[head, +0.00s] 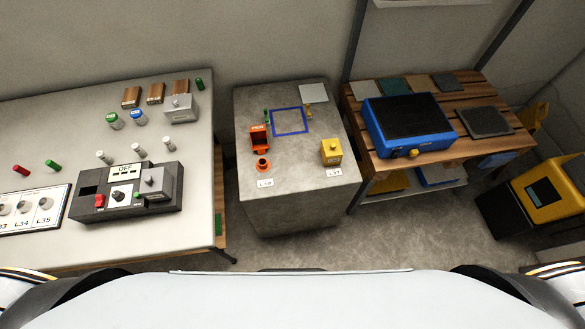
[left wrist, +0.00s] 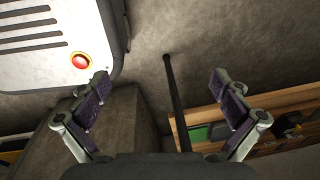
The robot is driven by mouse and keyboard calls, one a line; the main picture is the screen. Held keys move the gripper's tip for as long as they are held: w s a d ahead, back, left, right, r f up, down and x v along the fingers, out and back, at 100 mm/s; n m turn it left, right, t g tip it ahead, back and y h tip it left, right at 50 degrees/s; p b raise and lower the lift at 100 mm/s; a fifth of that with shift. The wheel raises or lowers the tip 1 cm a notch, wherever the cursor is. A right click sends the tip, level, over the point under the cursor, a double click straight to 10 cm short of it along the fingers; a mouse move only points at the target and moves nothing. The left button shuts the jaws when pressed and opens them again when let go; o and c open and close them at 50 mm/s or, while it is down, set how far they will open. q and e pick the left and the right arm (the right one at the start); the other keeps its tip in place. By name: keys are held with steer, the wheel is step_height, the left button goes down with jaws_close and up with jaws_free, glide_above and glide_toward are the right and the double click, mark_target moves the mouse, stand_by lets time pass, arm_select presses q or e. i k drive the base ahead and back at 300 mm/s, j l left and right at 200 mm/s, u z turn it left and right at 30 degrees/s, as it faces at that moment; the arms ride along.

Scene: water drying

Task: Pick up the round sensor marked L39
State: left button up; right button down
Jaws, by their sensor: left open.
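A small round orange sensor (head: 263,164) stands near the front left of the grey pedestal (head: 300,185) in the head view. A white label (head: 265,183) lies in front of it; its print is too small to read surely. A yellow block (head: 331,151) stands to its right, behind another white label (head: 333,171). My left gripper (left wrist: 160,80) is open and empty in the left wrist view. Neither gripper shows in the head view.
An orange holder (head: 259,138) stands just behind the sensor, and a blue square outline (head: 289,122) marks the pedestal top. A white table (head: 30,120) with several parts is at left. A wooden table (head: 440,155) with a blue device (head: 408,122) is at right.

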mark_target(136, 147)
steer(key=u, duration=1.75)
